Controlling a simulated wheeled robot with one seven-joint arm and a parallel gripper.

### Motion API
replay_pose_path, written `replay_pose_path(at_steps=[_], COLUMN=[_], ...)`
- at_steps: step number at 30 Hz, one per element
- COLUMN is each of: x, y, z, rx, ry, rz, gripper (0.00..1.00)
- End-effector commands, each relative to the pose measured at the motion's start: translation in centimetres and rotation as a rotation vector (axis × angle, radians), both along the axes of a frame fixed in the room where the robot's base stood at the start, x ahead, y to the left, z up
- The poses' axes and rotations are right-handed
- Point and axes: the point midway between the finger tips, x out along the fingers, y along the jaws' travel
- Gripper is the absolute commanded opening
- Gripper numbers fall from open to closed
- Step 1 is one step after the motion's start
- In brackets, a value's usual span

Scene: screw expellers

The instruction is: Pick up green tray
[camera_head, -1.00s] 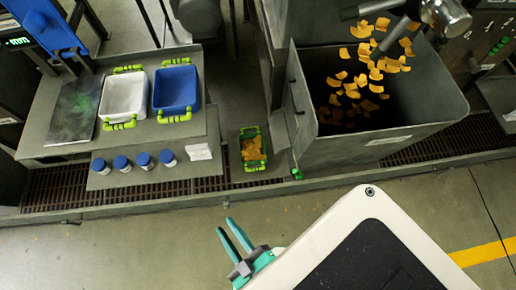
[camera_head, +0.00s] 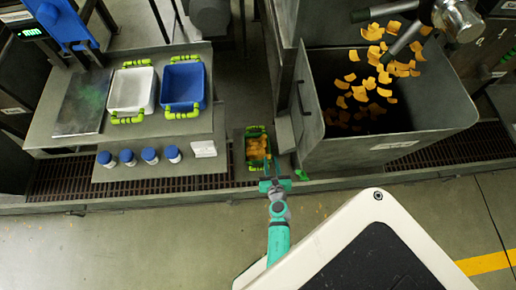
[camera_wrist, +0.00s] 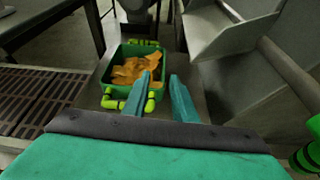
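The green tray (camera_head: 248,133) stands on a grey ledge between the table and the large metal bin, with orange-brown pieces in it. It has lime-green handles with black bands at its near and far ends. In the wrist view the green tray (camera_wrist: 158,78) is ahead and slightly left of centre. My gripper (camera_head: 271,172) is at the tray's near end. In the wrist view my gripper (camera_wrist: 163,84) has its two teal fingers apart with nothing between them. The left finger overlaps the near handle in the picture; I cannot tell whether they touch.
A large grey bin (camera_head: 400,146) with falling orange pieces stands right of the tray. A white tray (camera_head: 132,88) and a blue tray (camera_head: 183,84) are on the table at left, with several blue-lidded jars (camera_head: 150,156) in front. Floor grating (camera_wrist: 35,95) lies left of the ledge.

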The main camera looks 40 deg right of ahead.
Motion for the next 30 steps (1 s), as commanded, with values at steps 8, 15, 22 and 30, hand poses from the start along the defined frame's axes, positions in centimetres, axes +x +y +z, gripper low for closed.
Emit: replay_pose_path(at_steps=[8, 15, 22, 30], x=[2.3, 4.3, 5.3, 7.8], y=[-2.2, -3.4, -4.3, -6.1], z=[-1.3, -2.3, -2.8, -4.0], rx=[-0.036, -0.034, -0.034, -0.034], ry=[0.027, 0.027, 0.026, 0.027], rz=[0.006, 0.006, 0.004, 0.005], gripper=[0.25, 0.25, 0.25, 0.25])
